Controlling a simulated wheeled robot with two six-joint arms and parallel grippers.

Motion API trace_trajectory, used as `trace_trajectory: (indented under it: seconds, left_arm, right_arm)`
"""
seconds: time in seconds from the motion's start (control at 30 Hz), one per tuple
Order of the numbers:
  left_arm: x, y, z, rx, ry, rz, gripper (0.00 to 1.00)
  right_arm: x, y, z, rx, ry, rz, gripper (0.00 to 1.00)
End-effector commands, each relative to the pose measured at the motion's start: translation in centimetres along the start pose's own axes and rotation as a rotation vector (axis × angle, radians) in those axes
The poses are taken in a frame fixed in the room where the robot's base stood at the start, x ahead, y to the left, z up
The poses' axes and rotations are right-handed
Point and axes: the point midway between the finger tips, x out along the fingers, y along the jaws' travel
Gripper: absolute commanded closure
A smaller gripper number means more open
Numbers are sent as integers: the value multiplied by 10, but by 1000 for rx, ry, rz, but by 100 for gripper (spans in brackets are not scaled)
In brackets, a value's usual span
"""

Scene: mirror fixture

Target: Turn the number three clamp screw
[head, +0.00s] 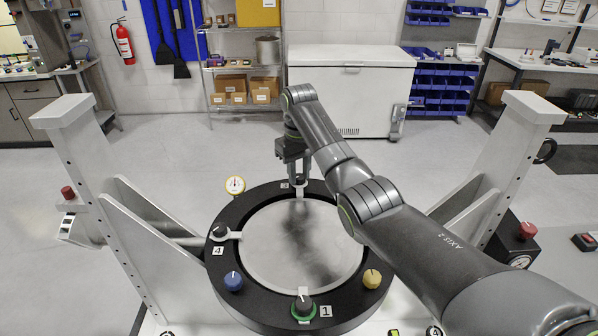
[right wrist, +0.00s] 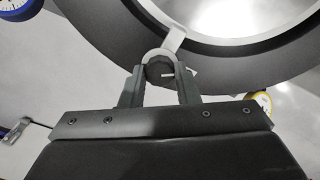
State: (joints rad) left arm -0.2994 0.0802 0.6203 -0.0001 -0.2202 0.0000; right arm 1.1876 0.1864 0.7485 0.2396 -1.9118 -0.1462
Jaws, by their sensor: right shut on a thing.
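The number three clamp screw (right wrist: 159,72) is a dark round knob with a short white mark, on a pale clamp arm at the far rim of the black ring (head: 222,268). Its "3" label (head: 285,184) shows beside it in the head view. My right gripper (head: 299,182) reaches down over it from above. In the right wrist view, my right gripper's fingers (right wrist: 160,78) are shut on the knob, one on each side. In the head view the gripper mostly hides the knob. My left gripper is not in view.
The ring holds a round grey mirror disc (head: 280,255). The number four screw (head: 220,230), number one screw (head: 303,303), blue knob (head: 233,281) and yellow knob (head: 372,278) stand around it. A dial gauge (head: 235,186) is at the back left. My right arm covers the ring's right side.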

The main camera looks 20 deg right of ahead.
Motion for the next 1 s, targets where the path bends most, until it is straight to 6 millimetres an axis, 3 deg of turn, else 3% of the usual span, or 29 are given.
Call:
trace_trajectory:
  seconds: [0.6,1.0]
  left_arm:
    - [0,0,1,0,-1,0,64]
    - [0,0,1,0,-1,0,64]
  right_arm:
    - [2,0,1,576,-4,0,94]
    - [2,0,1,824,-5,0,94]
